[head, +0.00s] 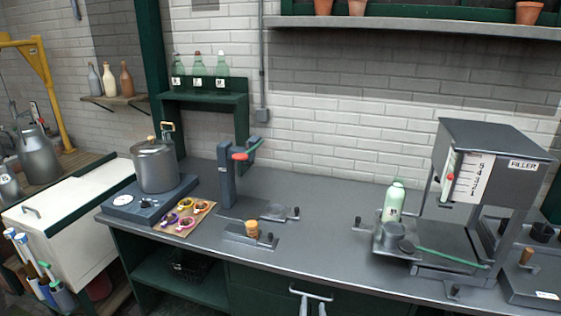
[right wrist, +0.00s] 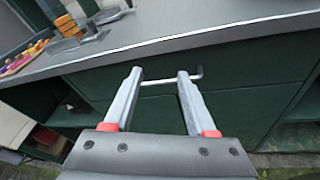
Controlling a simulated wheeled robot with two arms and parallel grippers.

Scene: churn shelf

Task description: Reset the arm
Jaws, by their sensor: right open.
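My right gripper (head: 312,308) shows at the bottom edge of the head view, low in front of the counter's green cabinet front. In the right wrist view its two grey fingers (right wrist: 157,74) are apart with nothing held between them. A metal bar handle (head: 311,294) on the cabinet front lies just beyond the fingertips, and it also shows in the right wrist view (right wrist: 160,81). I cannot tell whether the fingers touch it. My left gripper is not in view.
The grey counter (head: 325,215) is above the gripper. It carries a pot (head: 154,166) on a scale-like base, a small press stand (head: 228,180), a corked block (head: 251,231), a green bottle (head: 393,203) and the filler machine (head: 490,150). The counter's middle is clear.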

